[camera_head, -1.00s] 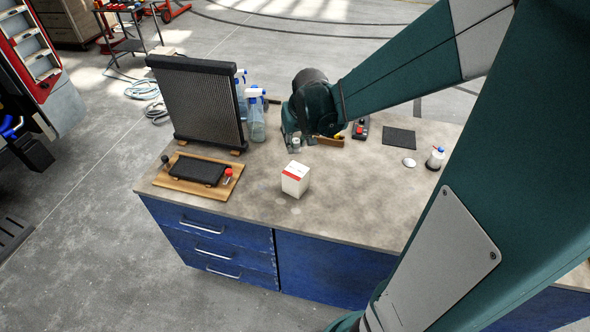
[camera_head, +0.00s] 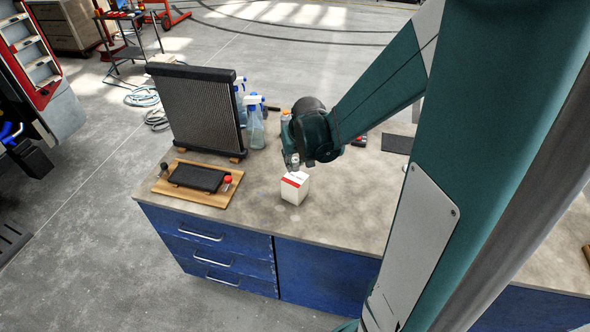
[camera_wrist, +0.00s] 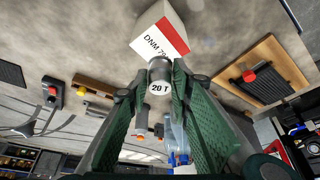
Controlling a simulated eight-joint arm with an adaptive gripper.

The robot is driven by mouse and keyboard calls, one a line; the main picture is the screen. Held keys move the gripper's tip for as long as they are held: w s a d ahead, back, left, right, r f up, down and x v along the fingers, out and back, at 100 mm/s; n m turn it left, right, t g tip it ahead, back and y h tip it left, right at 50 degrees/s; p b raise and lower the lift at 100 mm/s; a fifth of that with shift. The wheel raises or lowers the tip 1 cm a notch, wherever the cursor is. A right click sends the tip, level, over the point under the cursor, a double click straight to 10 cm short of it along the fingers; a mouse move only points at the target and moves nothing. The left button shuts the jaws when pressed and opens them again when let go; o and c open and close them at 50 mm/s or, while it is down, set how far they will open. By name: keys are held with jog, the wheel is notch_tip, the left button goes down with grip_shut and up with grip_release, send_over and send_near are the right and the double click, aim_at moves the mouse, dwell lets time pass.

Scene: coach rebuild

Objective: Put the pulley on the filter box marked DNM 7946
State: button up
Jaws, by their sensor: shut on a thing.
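The filter box (camera_head: 294,188) is a small white carton with a red band, standing on the bench. In the wrist view its side (camera_wrist: 163,33) reads "DNM 79", with the rest of the mark cut off by the view of the held part. The pulley (camera_wrist: 160,80) is a small grey metal cylinder with a white end marked "20 T". My gripper (camera_wrist: 158,92) is shut on the pulley, with a green finger on each side. In the head view my gripper (camera_head: 293,163) is just behind and above the box; whether the pulley touches it I cannot tell.
A black radiator (camera_head: 200,110) stands at the back left, with spray bottles (camera_head: 255,125) beside it. A wooden board (camera_head: 182,190) with a black pad and red-capped vial lies left of the box. The bench front (camera_head: 245,222) is clear.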

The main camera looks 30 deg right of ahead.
aim_at(295, 169)
jog(key=shift+f, duration=0.15)
jog(key=shift+f, duration=2)
jog(key=shift+f, duration=0.15)
jog(key=o, duration=0.9)
jog(key=shift+r, duration=0.25)
jog(key=v, duration=1.1)
jog(key=shift+s+r, duration=0.2)
jog(key=shift+r, duration=0.15)
